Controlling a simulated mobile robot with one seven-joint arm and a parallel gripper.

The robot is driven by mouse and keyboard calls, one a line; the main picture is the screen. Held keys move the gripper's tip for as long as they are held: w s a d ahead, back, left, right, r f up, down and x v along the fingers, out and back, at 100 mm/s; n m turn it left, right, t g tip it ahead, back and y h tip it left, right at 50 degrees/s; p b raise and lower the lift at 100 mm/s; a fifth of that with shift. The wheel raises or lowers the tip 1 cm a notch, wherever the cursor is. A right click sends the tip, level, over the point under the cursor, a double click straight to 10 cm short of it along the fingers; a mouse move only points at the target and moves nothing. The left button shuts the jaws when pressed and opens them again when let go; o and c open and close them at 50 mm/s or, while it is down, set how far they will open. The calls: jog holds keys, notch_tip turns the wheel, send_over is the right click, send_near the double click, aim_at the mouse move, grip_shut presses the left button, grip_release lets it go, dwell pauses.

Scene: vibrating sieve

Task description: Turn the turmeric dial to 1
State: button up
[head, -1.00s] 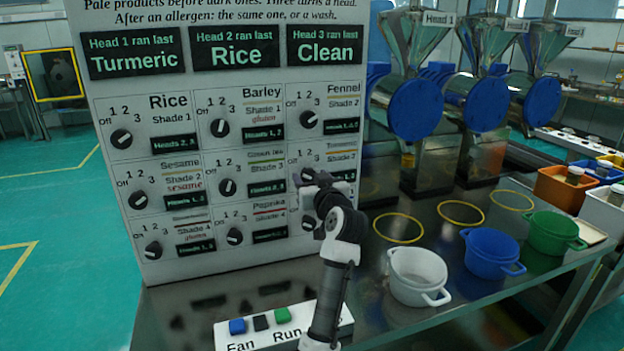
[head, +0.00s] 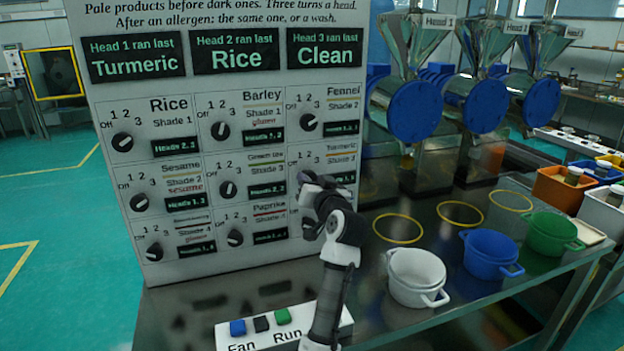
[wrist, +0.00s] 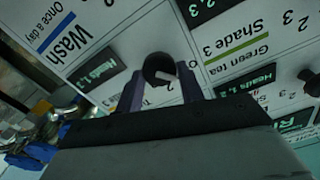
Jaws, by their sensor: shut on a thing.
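The white dial panel (head: 240,290) stands upright on the bench, with rows of black dials. The turmeric section, labelled Turmeric, Shade 3 (head: 341,156), is in the right column, middle row.
The Green tea dial (head: 228,189) is to the left, Fennel (head: 308,123) above, and a partly covered Wash dial (head: 309,228) below. A button box (head: 285,327) lies in front. White (head: 417,278), blue (head: 490,254) and green (head: 553,234) pots stand on the right.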

jog(key=shift+d+m+p, duration=0.1)
jog(key=shift+m+p, duration=0.7)
jog(key=shift+m, duration=1.3)
jog(key=o, duration=1)
jog(key=b+v, duration=0.3)
jog(key=v, duration=1)
jog(key=shift+s+d, duration=0.15)
jog(key=shift+s, duration=0.2)
